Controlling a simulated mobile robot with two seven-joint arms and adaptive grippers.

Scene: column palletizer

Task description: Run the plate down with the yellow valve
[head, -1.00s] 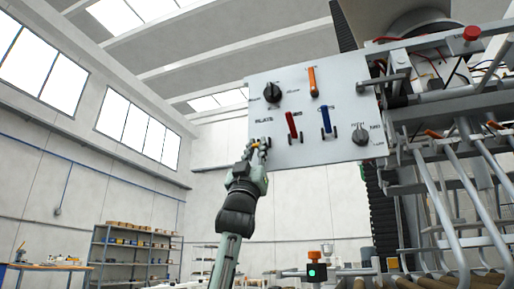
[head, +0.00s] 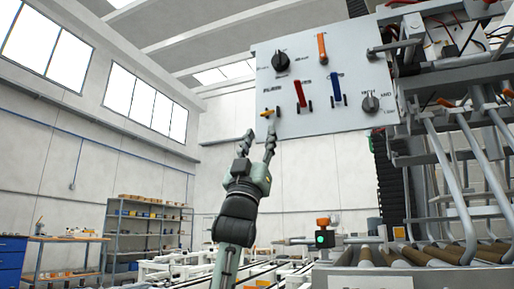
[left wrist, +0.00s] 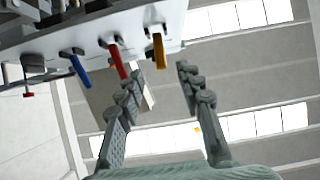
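The yellow valve (head: 268,113) is a small lever at the lower left corner of the grey control panel (head: 350,65), under a label that seems to read PLATE. It also shows in the left wrist view (left wrist: 159,49), sticking out from the panel. My left gripper (head: 260,134) is open and empty, just below the valve and apart from it. In the left wrist view its two fingers (left wrist: 160,78) are spread, with the valve ahead between them, nearer the left finger. I cannot make out the plate itself. My right gripper is not in view.
A red lever (head: 299,93) and a blue lever (head: 336,88) are close right of the yellow valve. An orange lever (head: 322,47), a black knob (head: 281,61) and a grey knob (head: 370,103) share the panel. Machine bars (head: 445,170) stand at the right. Left of the panel is open.

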